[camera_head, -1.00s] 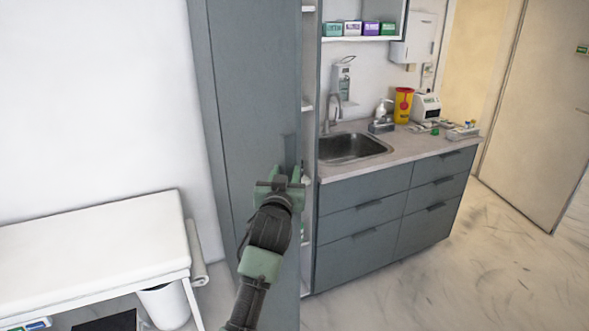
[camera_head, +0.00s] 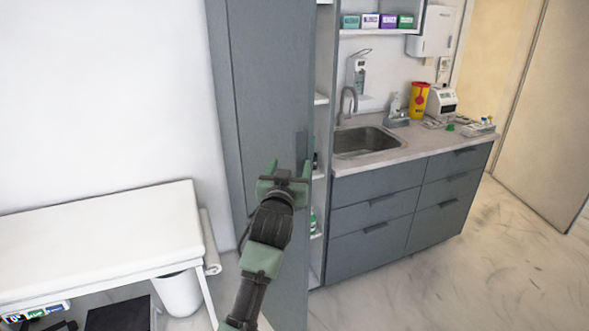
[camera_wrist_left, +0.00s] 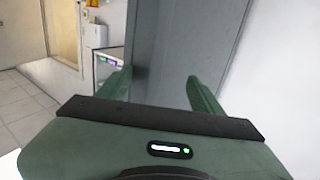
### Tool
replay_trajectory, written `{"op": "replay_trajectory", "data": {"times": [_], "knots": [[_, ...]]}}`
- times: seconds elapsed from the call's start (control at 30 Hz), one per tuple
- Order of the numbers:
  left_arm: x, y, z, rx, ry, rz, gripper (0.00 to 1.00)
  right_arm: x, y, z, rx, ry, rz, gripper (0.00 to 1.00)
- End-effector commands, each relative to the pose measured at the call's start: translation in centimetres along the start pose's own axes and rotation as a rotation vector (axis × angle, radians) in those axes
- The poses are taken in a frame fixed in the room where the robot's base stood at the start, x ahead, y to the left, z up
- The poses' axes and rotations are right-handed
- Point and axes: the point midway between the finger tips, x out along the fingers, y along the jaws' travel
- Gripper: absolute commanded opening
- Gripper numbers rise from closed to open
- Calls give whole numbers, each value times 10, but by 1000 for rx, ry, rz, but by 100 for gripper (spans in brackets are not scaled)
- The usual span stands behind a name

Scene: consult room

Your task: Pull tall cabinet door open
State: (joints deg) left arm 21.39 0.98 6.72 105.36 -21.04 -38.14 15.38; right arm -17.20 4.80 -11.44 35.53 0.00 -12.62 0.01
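The tall cabinet door (camera_head: 265,90) is flat and grey and stands partly open. Behind its right edge, white inner shelves (camera_head: 320,98) show. A recessed handle (camera_head: 301,145) is near that edge. My left gripper (camera_head: 288,171) is at the door's lower right part, just below the handle, with its fingers apart. In the left wrist view my left gripper (camera_wrist_left: 160,86) is open, with the door (camera_wrist_left: 175,45) beyond and between its green fingers. Nothing is seen held; whether a finger touches the door is unclear. My right gripper is not in view.
A grey counter (camera_head: 420,150) with a sink (camera_head: 366,141) stands right of the cabinet. A white exam couch (camera_head: 100,230) stands at the left, with a white bin (camera_head: 180,293) below it. Floor (camera_head: 460,270) in front of the counter is clear.

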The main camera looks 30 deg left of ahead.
Motion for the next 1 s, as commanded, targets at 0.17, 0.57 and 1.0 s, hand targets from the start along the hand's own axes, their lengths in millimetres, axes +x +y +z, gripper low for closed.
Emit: {"op": "replay_trajectory", "data": {"times": [0.17, 0.57, 1.0], "knots": [[2, -14, -7, 7, 13, -27, 40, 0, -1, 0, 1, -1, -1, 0], [1, -13, -6, 7, 12, -26, 40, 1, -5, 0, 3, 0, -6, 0], [-66, 2, -2, 6, 8, -8, 40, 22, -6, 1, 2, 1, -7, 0]]}}
